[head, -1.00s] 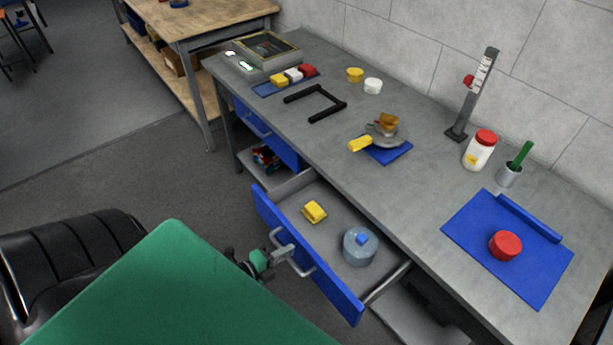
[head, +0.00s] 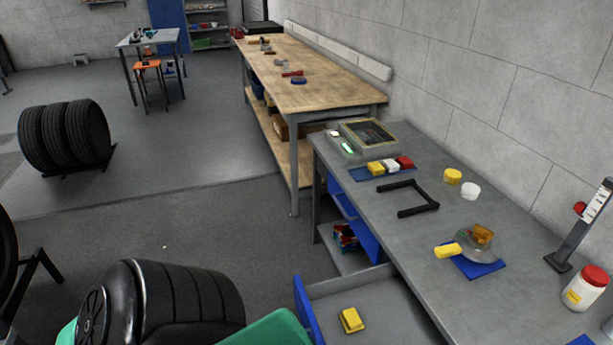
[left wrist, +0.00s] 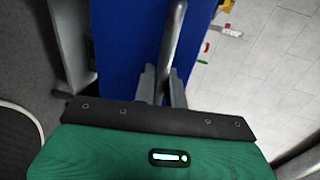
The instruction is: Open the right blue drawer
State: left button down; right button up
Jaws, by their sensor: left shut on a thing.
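The right blue drawer's front (head: 307,312) shows at the bottom of the head view, standing out from the grey bench. The drawer is open and its grey inside is visible. A yellow object (head: 351,320) lies in it. The rest of the drawer and its handle are cut off below the frame. In the left wrist view the blue front (left wrist: 125,40) carries a metal bar handle (left wrist: 174,35). My left gripper (left wrist: 163,85) is shut on this handle. My left gripper is outside the head view. My right gripper is in neither current view.
The left blue drawer (head: 366,238) sits further along the bench (head: 400,225). Bench items include a black frame (head: 430,207) and a gauge stand (head: 585,230). A black tyre (head: 190,300) stands left of the open drawer.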

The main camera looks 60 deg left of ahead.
pick_arm(q)
jog(key=c, duration=1.6)
grip_release()
jog(key=shift+o, duration=0.2)
jog(key=b+v, duration=0.2)
jog(key=v, duration=1.1)
jog(key=shift+s+a+b, duration=0.2)
jog(key=shift+s+b, duration=0.15)
jog(key=shift+s, duration=0.05)
